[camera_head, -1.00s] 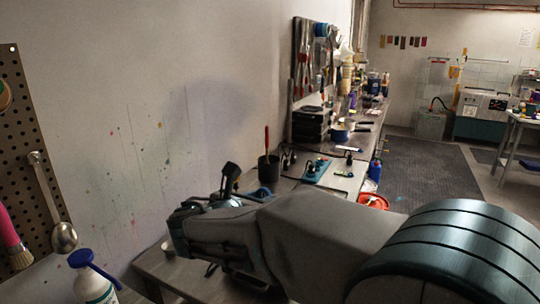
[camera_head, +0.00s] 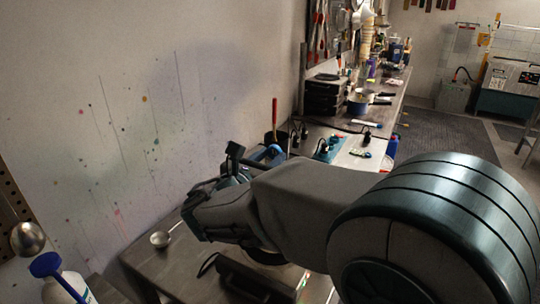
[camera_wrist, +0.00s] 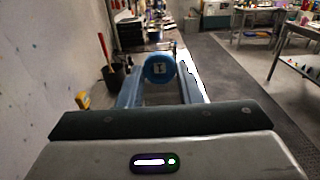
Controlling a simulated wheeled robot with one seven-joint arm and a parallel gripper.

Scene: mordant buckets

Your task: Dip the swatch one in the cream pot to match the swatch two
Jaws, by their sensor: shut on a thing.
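My gripper (camera_wrist: 161,84) is held out level over the bench, seen from behind in the wrist view. Whether swatch one hangs from this thing is hidden. In the head view my arm covers most of the gripper; blue parts show at its far end (camera_head: 268,154). A small pale cup (camera_head: 160,239) stands on the near bench, left of my arm. I cannot tell which vessel is the cream pot, nor pick out swatch two.
The bench (camera_head: 150,262) runs along the wall to the back. A dark pot with a red-handled tool (camera_head: 275,133) stands beyond my gripper. A white bottle with blue top (camera_head: 62,284) is at lower left.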

